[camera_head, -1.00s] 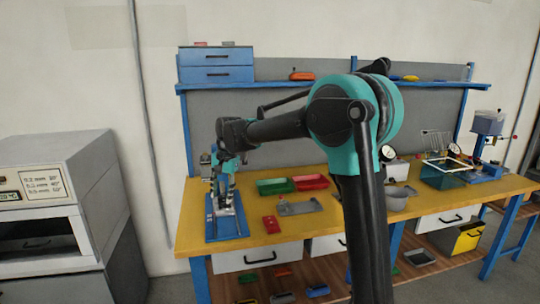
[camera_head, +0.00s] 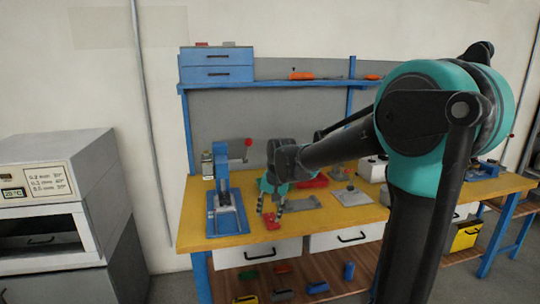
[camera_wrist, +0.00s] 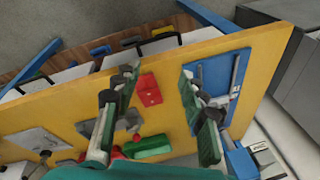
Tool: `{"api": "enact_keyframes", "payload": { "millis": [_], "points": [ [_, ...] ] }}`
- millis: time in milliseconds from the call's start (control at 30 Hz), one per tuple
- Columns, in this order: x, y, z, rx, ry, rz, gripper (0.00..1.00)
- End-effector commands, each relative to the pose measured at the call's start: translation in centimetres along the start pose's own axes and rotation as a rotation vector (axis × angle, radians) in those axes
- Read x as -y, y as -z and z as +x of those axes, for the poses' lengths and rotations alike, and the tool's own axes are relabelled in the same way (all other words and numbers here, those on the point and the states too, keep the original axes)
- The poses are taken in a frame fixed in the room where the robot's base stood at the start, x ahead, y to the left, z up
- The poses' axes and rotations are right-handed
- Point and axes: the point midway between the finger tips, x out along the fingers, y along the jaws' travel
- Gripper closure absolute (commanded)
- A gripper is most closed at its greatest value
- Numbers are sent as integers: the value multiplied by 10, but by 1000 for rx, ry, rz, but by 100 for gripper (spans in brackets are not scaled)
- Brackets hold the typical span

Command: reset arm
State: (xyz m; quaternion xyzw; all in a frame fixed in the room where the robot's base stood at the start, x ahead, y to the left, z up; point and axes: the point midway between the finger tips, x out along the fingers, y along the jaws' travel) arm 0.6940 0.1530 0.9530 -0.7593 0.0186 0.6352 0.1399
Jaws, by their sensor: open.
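My gripper (camera_head: 269,203) is open above the yellow bench top (camera_head: 350,215), pointing down, to the right of the blue press (camera_head: 223,200). In the wrist view my gripper (camera_wrist: 160,120) has its two fingers wide apart, with nothing between them but the bench and parts lying on it. A small red block (camera_wrist: 149,90) shows between the fingers, and it also shows just below the fingertips in the head view (camera_head: 271,222). My arm reaches in from the right, hiding part of the bench's right side.
A grey plate (camera_head: 302,204) and a red tray (camera_head: 313,181) lie right of my gripper. A green tray (camera_wrist: 147,146) shows in the wrist view. A shelf with blue drawers (camera_head: 217,66) is above the bench. A grey cabinet (camera_head: 60,200) stands at the left.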

Motion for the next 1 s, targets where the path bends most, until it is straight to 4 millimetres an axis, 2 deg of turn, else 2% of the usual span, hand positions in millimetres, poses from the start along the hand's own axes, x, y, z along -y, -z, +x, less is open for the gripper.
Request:
{"api": "enact_keyframes", "payload": {
  "millis": [33, 200, 300, 433, 533, 633, 1000],
  "points": [
    [-30, -11, 2, -18, -6, -11, 58],
    [-122, -55, 15, -89, -33, -91, 58],
    [-169, -89, 25, -125, -58, -140, 58],
    [-215, -129, 38, -161, -90, -194, 58],
    [-236, -152, 46, -179, -109, -224, 58],
    [-248, -165, 50, -188, -121, -243, 58],
    [-251, -169, 52, -191, -126, -252, 58]
  ]
}}
